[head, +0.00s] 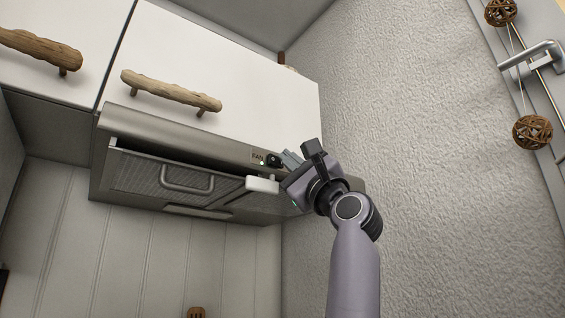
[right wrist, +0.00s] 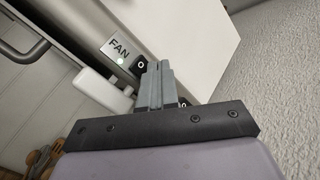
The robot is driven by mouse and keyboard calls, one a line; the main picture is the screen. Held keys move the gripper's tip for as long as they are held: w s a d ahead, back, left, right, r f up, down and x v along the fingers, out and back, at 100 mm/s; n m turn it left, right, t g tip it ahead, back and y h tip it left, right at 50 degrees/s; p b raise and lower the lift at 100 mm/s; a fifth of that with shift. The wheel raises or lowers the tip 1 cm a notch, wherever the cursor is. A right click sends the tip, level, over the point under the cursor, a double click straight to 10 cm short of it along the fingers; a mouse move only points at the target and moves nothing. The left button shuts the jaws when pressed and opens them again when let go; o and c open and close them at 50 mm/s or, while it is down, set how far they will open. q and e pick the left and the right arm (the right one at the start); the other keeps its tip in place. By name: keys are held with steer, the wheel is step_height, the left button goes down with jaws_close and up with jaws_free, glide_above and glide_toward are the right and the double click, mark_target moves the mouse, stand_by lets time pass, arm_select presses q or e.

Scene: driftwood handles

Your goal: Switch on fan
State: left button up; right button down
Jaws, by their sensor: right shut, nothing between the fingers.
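The range hood (head: 180,130) hangs under white cabinets, tilted in the head view. Its front strip carries a FAN label (head: 258,157) with a small dark switch (head: 273,160) beside it. In the right wrist view the FAN label (right wrist: 119,49) is readable, with a small light below it, and the black switch (right wrist: 140,65) shows a white mark. My right gripper (head: 287,158) is shut and empty, its fingertips right beside the switch. In the right wrist view the fingertips (right wrist: 158,66) partly cover the switch; I cannot tell whether they touch it. My left gripper is not in view.
Driftwood handles (head: 170,91) stick out from the cabinet doors above the hood. A metal filter handle (head: 188,180) hangs below it. A textured wall (head: 430,150) stands to the right. At the far right are a door handle (head: 532,54) and hanging wicker balls (head: 532,133).

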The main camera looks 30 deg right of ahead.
steer(key=shift+s+b, duration=0.35)
steer(key=shift+s, duration=0.35)
steer(key=s+b, duration=0.2)
steer(key=s, duration=0.3)
steer(key=shift+a, duration=0.15)
stand_by(0.6)
